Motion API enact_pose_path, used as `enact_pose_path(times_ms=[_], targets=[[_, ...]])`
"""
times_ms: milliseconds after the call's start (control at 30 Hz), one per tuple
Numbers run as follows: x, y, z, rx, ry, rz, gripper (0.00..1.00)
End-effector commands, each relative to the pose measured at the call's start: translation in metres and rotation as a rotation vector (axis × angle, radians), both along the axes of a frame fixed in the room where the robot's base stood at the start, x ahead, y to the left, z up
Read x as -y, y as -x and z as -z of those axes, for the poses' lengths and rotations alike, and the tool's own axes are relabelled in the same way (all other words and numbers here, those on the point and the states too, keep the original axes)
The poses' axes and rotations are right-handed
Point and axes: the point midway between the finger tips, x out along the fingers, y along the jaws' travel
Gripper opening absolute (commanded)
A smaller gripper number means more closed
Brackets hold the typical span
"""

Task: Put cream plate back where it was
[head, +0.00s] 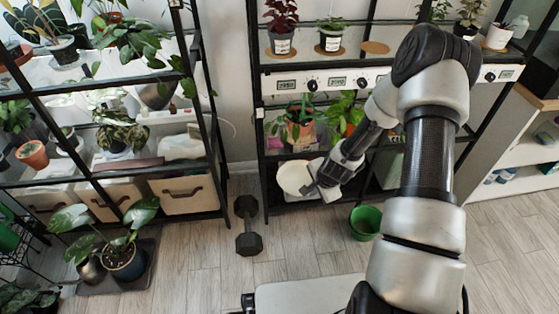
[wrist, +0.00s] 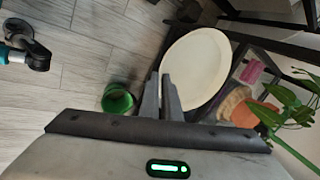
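The cream plate (head: 293,177) is in front of the lower part of the middle shelf rack in the head view, tilted up with a broad face showing. My gripper (head: 314,187) is at the plate's right edge. In the wrist view the plate (wrist: 200,65) lies just beyond the fingertips, and my gripper's fingers (wrist: 165,82) are close together on its near rim. The gripper looks shut on that rim. The fingers hide a small part of the rim.
A green pot (head: 365,222) stands on the floor right of the plate. A black dumbbell (head: 247,226) lies on the floor to the left. The middle rack (head: 262,130) holds several potted plants, with a terracotta pot (wrist: 238,103) close to the plate. Floor between is clear.

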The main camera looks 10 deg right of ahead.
Motion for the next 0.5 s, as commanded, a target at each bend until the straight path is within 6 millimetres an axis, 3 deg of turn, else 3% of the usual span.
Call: enact_pose_path(times_ms=[33, 200, 500], targets=[[-0.002, -0.006, -0.027, 0.011, 0.004, -0.106, 0.0], [-0.018, -0.007, -0.095, 0.008, 0.004, -0.492, 0.0], [-0.027, -0.003, -0.183, 0.004, 0.005, -0.978, 0.0]])
